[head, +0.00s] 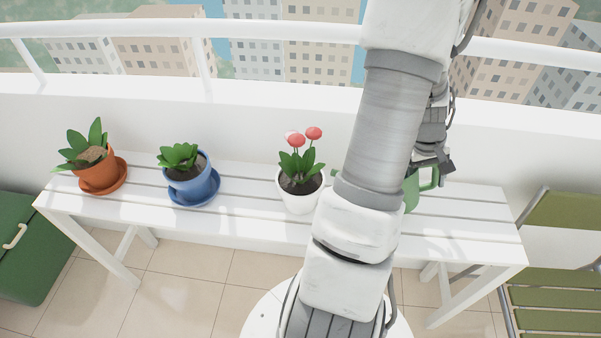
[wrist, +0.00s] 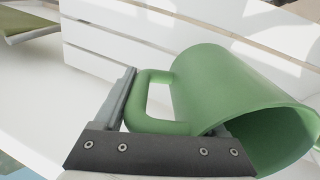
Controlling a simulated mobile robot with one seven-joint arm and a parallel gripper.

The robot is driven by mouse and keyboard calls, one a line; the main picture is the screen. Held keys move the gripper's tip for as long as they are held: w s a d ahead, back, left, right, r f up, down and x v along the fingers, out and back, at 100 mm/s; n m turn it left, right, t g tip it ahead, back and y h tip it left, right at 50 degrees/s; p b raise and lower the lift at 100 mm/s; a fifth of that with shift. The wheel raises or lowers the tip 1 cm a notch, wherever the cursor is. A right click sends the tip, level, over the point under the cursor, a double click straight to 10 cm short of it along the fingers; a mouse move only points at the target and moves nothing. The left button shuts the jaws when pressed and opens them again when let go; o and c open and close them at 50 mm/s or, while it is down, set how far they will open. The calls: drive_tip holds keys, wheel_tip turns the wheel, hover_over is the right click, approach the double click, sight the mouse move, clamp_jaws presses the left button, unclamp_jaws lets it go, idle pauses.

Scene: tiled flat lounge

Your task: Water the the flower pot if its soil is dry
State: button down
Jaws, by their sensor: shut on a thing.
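A white pot (head: 299,203) with red flowers and dark soil stands mid-bench in the head view. A blue pot (head: 188,185) with a leafy plant and dark soil stands left of it. An orange pot (head: 95,170) at the far left has lighter, tan soil. My gripper (wrist: 160,118) is shut on the handle of a green jug (wrist: 225,90). The jug also shows in the head view (head: 411,190), right of the white pot and partly hidden by my arm. I cannot tell whether it touches the bench.
The pots are on a white slatted bench (head: 460,228) along the balcony wall. A green box (head: 28,250) is at the left, and a green slatted chair (head: 555,300) is at the right. The bench's right end is clear.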

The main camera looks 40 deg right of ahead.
drive_tip(key=shift+s+d+f+t+y+p, duration=0.2)
drive_tip(key=shift+f+t+p, duration=0.05)
drive_tip(key=shift+f, duration=0.45)
drive_tip(key=shift+s+d+f+t+y+p, duration=0.2)
drive_tip(key=shift+f+t, duration=0.05)
drive_tip(key=shift+f, duration=0.4)
drive_tip(key=shift+s+d+f+t+y, duration=0.1)
drive_tip(key=shift+f+t+y, duration=0.25)
drive_tip(key=shift+f, duration=0.35)
drive_tip(key=shift+s+d+f+t+y, duration=0.1)
drive_tip(key=shift+f+t+y, duration=0.2)
drive_tip(key=shift+f, duration=0.4)
